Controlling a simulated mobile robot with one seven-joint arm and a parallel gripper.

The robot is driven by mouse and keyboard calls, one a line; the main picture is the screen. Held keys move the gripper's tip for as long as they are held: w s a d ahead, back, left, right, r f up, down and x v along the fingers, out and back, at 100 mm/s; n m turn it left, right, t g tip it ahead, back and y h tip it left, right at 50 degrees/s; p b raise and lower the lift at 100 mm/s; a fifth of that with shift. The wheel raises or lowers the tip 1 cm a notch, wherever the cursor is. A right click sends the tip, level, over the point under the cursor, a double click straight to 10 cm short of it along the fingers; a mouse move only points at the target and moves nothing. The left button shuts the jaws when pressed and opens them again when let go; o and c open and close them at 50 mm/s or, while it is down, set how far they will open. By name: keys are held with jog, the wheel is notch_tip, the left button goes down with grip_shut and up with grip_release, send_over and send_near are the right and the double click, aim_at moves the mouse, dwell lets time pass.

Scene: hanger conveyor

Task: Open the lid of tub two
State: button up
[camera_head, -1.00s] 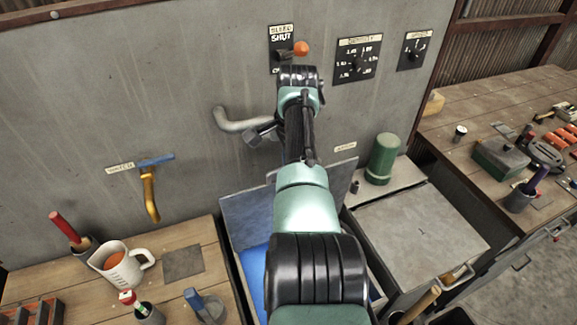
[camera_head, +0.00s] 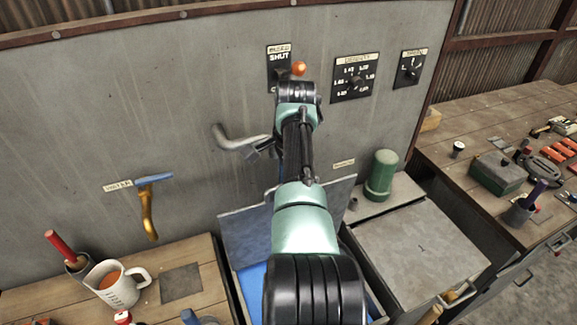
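Two tubs stand side by side against the grey wall. The left tub (camera_head: 229,279) shows blue inside, with a grey-blue panel (camera_head: 245,232) raised at its back like an open lid. The right tub is covered by a flat grey lid (camera_head: 425,258), which lies level and looks closed. No number is readable on either, so I cannot tell which is tub two. My arm reaches over the left tub toward the wall.
A green cylinder (camera_head: 381,176) stands behind the right lid. The bent grey pipe (camera_head: 236,140), a yellow valve with blue handle (camera_head: 148,207) and an orange-knobbed lever (camera_head: 299,68) project from the wall. Cluttered benches flank the tubs; a jug (camera_head: 118,287) is on the left one.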

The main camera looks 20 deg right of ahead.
notch_tip(320, 180, up, 12)
jog(key=s+b, duration=0.2)
jog(key=b, duration=0.1)
jog(key=shift+b, duration=0.3)
jog(key=w+a+r+n+t+h, duration=0.2)
jog(key=w+r+n+t, duration=0.3)
jog(key=w+r+t, duration=0.15)
jog(key=s+a+r+n+t+b, duration=0.1)
jog(key=a+r+n+t, duration=0.35)
jog(key=r+t, duration=0.35)
jog(key=s+a+r+n+t+y, duration=0.1)
jog(key=s+a+r+n+t, duration=0.3)
jog(key=s+r, duration=0.5)
jog(key=s+a+r+n+t+y+b, duration=0.1)
jog(key=s+a+r+n+t, duration=0.3)
jog(key=s, duration=1.2)
notch_tip(320, 180, up, 5)
jog(key=a+t, duration=0.3)
